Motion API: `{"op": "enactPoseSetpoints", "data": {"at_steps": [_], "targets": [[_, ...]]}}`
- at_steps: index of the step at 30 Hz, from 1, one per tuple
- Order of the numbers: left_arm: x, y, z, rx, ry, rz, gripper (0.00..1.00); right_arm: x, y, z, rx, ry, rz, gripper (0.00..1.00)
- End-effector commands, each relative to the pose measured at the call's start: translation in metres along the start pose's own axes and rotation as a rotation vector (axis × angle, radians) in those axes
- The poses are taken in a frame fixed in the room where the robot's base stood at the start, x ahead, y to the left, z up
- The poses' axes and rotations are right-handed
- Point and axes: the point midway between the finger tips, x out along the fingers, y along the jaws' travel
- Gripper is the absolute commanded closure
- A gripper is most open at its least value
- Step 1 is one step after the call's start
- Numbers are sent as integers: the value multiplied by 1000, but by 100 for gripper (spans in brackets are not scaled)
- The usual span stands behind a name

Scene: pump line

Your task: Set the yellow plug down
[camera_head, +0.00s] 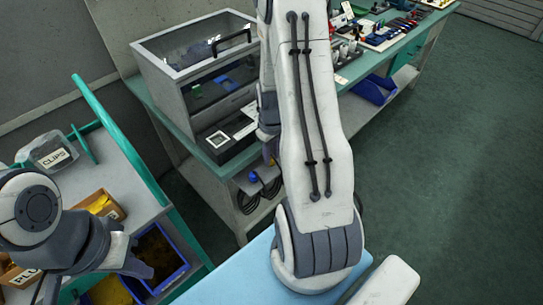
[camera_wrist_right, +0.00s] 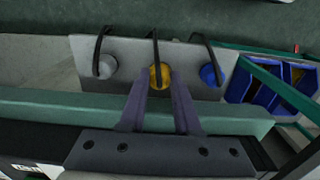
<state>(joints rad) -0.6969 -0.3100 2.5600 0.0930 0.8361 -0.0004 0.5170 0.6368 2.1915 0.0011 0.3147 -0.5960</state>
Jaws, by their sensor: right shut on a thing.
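The yellow plug (camera_wrist_right: 160,76) shows in the right wrist view between the fingertips of my right gripper (camera_wrist_right: 159,84), which is shut on it. A black cable runs up from the plug. The plug is in line with a grey plug (camera_wrist_right: 106,67) on its left and a blue plug (camera_wrist_right: 210,75) on its right, over a light grey panel (camera_wrist_right: 185,54).
A green bench edge (camera_wrist_right: 60,113) runs close below the plugs in the wrist view. Blue bins (camera_wrist_right: 265,85) stand at the right. In the head view a clear-topped case (camera_head: 190,60) stands on the bench, and a cart with boxes (camera_head: 100,205) is at the left.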

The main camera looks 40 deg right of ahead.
Motion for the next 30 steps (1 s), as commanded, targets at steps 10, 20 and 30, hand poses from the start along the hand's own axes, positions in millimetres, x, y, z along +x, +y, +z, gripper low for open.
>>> {"op": "enactPoseSetpoints", "data": {"at_steps": [10,20,30], "targets": [[0,0,0,0,0,0,100,8,0,0,0,2,1,100],[2,0,0,0,0,0,100,10,1,0,0,2,1,39],[-1,0,0,0,0,0,100,-2,1,-1,0,6,4,39]]}}
